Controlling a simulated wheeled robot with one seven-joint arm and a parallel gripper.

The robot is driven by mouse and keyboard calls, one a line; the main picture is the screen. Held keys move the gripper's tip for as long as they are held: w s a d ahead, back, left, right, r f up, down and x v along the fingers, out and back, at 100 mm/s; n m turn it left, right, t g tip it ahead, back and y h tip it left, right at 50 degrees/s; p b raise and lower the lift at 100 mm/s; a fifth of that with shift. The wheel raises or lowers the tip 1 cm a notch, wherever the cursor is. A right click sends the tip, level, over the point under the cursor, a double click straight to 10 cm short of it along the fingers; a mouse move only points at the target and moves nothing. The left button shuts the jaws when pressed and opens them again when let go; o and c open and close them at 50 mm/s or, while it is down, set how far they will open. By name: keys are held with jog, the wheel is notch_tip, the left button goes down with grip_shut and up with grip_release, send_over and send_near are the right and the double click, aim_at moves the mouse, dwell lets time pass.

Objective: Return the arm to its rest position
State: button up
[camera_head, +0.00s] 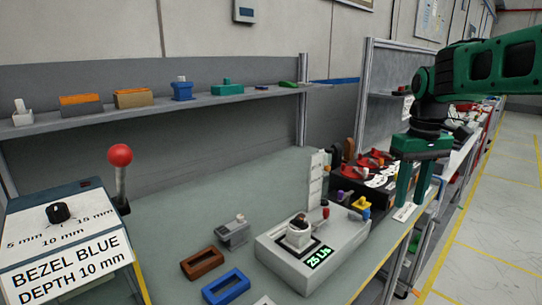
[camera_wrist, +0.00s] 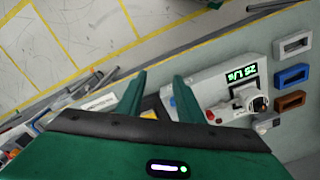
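My green arm (camera_head: 490,68) reaches in from the right in the head view, with my gripper (camera_head: 411,198) pointing down near the front edge of the workbench (camera_head: 180,235). The fingers are apart with nothing visible between them. In the wrist view my gripper (camera_wrist: 159,80) also shows two separated green fingers and an empty gap. It hangs to the right of the grey dashboard module (camera_head: 285,262), apart from it as far as I can see. The module's green display (camera_head: 319,256) reads "25 L/s"; it also shows in the wrist view (camera_wrist: 242,74).
A brown bezel (camera_head: 202,263) and a blue bezel (camera_head: 226,286) lie left of the module. A box with a red-knobbed lever (camera_head: 120,156) stands at the left. A shelf (camera_head: 140,110) with several parts runs behind. Open floor (camera_head: 500,250) lies to the right.

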jog(key=s+d+f+m, duration=0.2)
jog(key=s+f, duration=0.2)
jog(key=s, duration=0.5)
jog(key=s+d+f+m, duration=0.2)
jog(key=s+f+m, duration=0.1)
jog(key=s, duration=0.6)
jog(key=s+d+f+m, duration=0.2)
jog(key=s+f, duration=0.3)
jog(key=s, duration=0.4)
jog(key=shift+f+m, duration=0.15)
jog(key=shift+m, duration=0.45)
jog(key=shift+w+f, duration=0.25)
jog(key=shift+w, duration=0.4)
